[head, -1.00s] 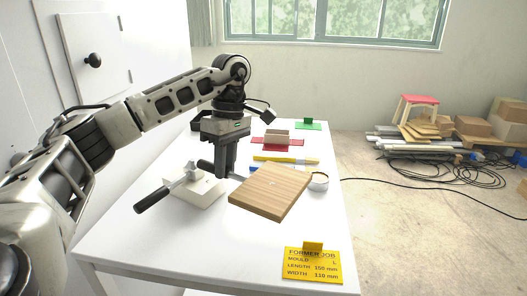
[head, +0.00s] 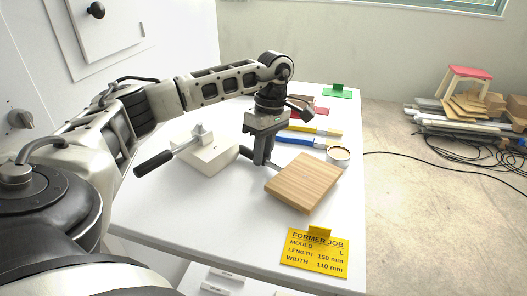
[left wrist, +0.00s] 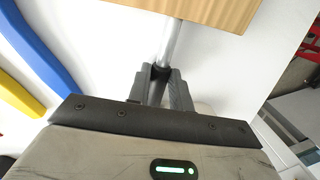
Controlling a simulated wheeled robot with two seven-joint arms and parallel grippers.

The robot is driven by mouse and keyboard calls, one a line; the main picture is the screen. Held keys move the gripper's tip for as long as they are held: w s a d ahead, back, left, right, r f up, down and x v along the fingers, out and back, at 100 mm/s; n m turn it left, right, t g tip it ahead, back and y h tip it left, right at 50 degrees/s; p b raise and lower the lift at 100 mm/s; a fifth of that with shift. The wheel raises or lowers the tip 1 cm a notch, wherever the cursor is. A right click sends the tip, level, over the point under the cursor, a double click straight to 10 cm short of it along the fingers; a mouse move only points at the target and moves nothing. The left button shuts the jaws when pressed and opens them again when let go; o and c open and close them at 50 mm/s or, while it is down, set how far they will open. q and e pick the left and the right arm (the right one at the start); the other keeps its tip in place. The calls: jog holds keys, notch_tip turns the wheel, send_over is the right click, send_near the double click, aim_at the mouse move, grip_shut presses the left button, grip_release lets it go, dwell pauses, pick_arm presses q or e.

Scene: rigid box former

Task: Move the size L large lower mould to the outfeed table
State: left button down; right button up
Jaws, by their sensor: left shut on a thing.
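The mould I take for the large lower one is a light wooden block (head: 303,182), with a metal rod (left wrist: 171,42) at its near side in the left wrist view. The block also shows at the top of that view (left wrist: 200,8). My left gripper (head: 262,160) is shut on the rod, beside the block; its fingers (left wrist: 162,85) close around it. I cannot tell whether the block touches the table. A yellow job card (head: 316,255) reads mould L, 150 mm by 110 mm. My right gripper is not in view.
Cables and stacked boards lie on the floor at right.

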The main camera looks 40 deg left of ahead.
pick_arm(q)
jog(key=shift+f, duration=0.15)
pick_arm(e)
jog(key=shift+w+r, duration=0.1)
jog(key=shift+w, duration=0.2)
pick_arm(q)
jog(key=c, duration=1.5)
grip_release()
jog(key=shift+c, duration=0.2)
jog(key=shift+w+r, duration=0.15)
jog(key=shift+r, duration=0.3)
notch_tip(320, 180, up, 11)
jog(key=w+p, duration=0.1)
jog(key=w, duration=0.1)
jog(key=shift+p, duration=0.3)
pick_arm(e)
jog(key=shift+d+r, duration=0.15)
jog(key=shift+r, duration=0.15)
pick_arm(q)
jog(key=shift+a+f, duration=0.1)
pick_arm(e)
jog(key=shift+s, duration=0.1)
